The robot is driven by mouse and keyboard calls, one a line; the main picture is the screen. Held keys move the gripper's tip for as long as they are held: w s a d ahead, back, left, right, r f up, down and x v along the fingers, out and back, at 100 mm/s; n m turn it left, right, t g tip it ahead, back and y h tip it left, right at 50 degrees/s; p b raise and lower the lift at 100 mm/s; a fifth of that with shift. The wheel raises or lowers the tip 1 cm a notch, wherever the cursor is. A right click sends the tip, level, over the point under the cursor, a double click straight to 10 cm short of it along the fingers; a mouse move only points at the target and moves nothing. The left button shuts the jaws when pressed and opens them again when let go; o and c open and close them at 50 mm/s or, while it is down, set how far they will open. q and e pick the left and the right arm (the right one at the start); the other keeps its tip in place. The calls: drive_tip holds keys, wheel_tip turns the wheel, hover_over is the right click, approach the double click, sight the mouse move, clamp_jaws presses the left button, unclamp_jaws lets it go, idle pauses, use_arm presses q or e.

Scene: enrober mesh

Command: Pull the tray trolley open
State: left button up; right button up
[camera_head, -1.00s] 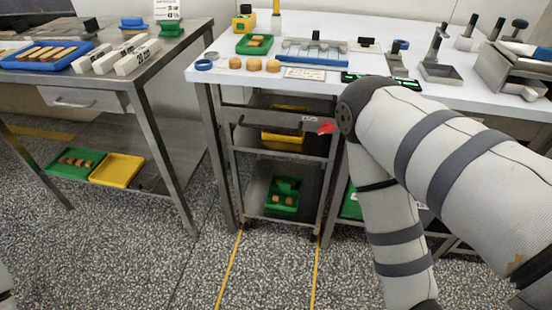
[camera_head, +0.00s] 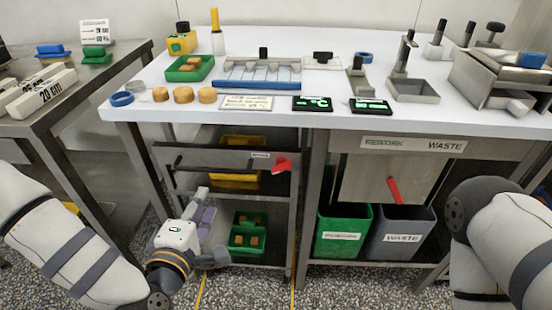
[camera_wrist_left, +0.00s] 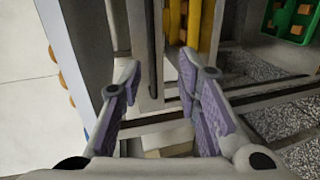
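The tray trolley (camera_head: 220,155) stands under the white worktable, with a metal front panel, a dark handle bar (camera_head: 228,170) and a red latch (camera_head: 281,164) at its right. A yellow tray (camera_head: 237,181) is on its upper level and a green tray (camera_head: 248,247) with brown pieces on its lower shelf. My left gripper (camera_head: 207,203) is open just below and in front of the handle's left part. In the left wrist view, the open fingers (camera_wrist_left: 157,82) flank the line of the dark bar (camera_wrist_left: 152,45); I cannot tell whether it lies between them. My right gripper is out of view.
The white worktable (camera_head: 300,42) above holds trays, buns and displays. Right of the trolley stand a green bin (camera_head: 343,232) and a grey waste bin (camera_head: 403,234). A steel table (camera_head: 110,62) is at the left. Yellow lines (camera_head: 292,292) mark the floor before the trolley.

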sight(215, 172)
use_arm(q)
drive_tip(key=x, duration=0.4)
drive_tip(key=r+x, duration=0.1)
drive_tip(key=x, duration=0.3)
drive_tip(key=b+x, duration=0.1)
drive_tip(key=x, duration=0.3)
drive_tip(key=shift+w+a+r, duration=0.2)
drive_tip(key=shift+w+a, duration=0.05)
drive_tip(key=shift+w, duration=0.05)
clamp_jaws()
